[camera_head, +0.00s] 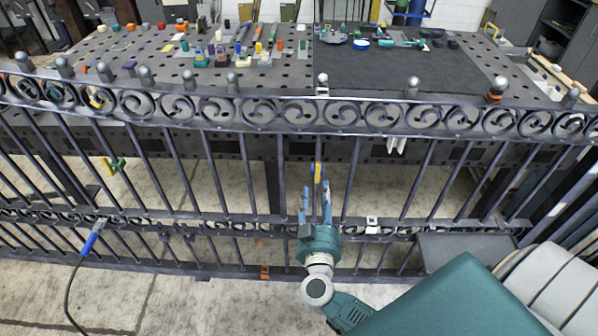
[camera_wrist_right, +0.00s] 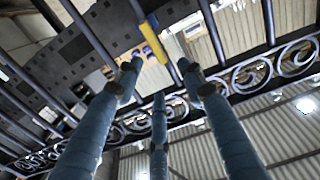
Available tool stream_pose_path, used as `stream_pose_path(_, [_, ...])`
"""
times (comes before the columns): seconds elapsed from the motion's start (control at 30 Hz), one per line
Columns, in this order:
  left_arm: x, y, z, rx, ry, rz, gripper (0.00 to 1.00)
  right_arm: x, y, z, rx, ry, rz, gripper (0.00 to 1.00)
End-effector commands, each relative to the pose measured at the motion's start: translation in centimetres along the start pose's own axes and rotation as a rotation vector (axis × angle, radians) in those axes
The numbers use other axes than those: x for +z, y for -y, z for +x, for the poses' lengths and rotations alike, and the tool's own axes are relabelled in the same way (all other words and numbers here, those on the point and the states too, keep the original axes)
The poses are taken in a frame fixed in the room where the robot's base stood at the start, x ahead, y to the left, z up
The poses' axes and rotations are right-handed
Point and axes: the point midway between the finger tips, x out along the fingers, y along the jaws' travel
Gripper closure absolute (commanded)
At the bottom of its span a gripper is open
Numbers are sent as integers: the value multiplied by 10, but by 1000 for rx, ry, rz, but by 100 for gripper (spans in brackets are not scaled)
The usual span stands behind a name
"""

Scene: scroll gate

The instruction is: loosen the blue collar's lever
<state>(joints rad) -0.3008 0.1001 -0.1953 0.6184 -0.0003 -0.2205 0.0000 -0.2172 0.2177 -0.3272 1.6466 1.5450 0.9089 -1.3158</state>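A small blue collar (camera_head: 318,180) sits on an upright bar of the dark gate, with a yellow lever (camera_head: 318,167) on it. In the right wrist view the yellow lever (camera_wrist_right: 152,45) runs along the bar at the top centre; the collar is hard to make out there. My right gripper (camera_head: 316,194) is just below and in front of the collar, fingers pointing up at it. Its blue fingers (camera_wrist_right: 162,76) are spread, with nothing between them in the wrist view. The lever lies beyond the fingertips and looks apart from them. My left gripper is not in view.
The scroll gate (camera_head: 230,112) spans the view, with narrow gaps between bars. A green-yellow piece (camera_head: 113,166) and a blue-handled cable (camera_head: 92,238) are at left. A white piece (camera_head: 372,225) is on the lower rail, right of my gripper. A perforated table (camera_head: 150,65) stands behind.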

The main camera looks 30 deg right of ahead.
Motion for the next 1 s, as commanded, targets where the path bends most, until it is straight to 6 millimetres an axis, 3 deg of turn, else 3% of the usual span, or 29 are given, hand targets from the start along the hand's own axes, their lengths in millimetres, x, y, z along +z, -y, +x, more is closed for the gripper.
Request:
stream_pose_path(0.3, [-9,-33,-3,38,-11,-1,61,-1,0,51,2,-3,-2,60])
stream_pose_path(0.6, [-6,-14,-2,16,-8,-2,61,0,0,97,0,-1,-1,60])
stream_pose_path(1.0, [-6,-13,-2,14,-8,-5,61,1,0,106,0,1,0,60])
